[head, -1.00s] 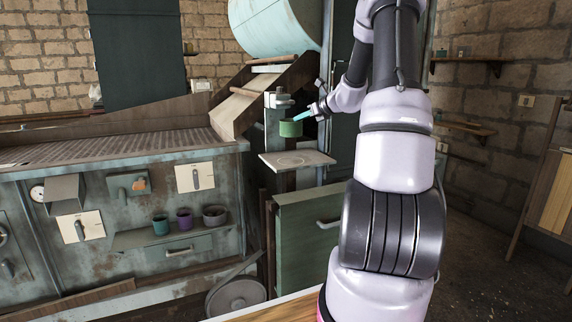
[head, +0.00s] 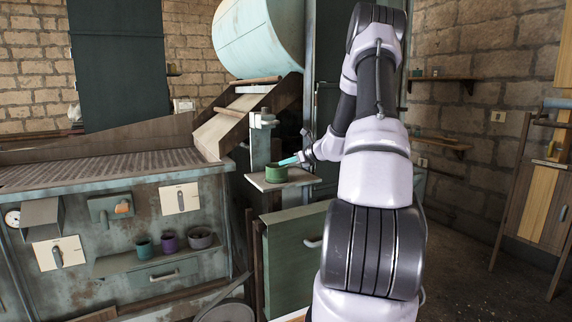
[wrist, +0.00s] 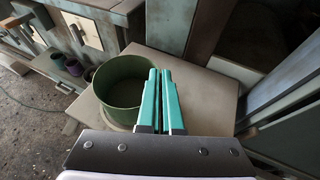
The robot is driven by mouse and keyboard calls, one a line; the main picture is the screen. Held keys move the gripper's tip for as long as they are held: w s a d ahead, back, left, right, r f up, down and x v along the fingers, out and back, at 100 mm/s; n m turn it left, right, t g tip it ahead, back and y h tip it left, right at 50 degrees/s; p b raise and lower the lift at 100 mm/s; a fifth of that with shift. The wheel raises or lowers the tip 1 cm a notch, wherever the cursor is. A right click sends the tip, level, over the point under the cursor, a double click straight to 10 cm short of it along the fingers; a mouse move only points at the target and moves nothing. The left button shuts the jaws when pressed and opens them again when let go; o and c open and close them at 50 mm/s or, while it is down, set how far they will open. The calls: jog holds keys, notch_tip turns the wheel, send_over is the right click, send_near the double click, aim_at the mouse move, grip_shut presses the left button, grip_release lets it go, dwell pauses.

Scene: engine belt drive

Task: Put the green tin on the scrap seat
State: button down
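The green tin (head: 276,173), an open round cup, is upright at the scrap seat (head: 302,179), a pale flat plate with a round mark. In the wrist view the tin (wrist: 110,103) is over the left part of the plate (wrist: 215,92), at or very close to its surface; whether it bears fully on the plate I cannot tell. My gripper (head: 288,161) reaches in from the right. Its teal fingers (wrist: 159,72) are close together at the tin's right wall, apparently pinching it. The wall between the fingers is mostly hidden.
Several small cups, one teal (head: 144,247), one purple (head: 169,242) and one grey (head: 200,238), stand on a ledge at left. A post (head: 260,140) rises behind the plate. A green panel (head: 292,262) with a handle is below. The plate's right side is clear.

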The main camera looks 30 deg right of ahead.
jog(key=shift+f, duration=0.15)
jog(key=c, duration=1.5)
grip_release()
jog(key=shift+f, duration=0.1)
jog(key=o, duration=0.4)
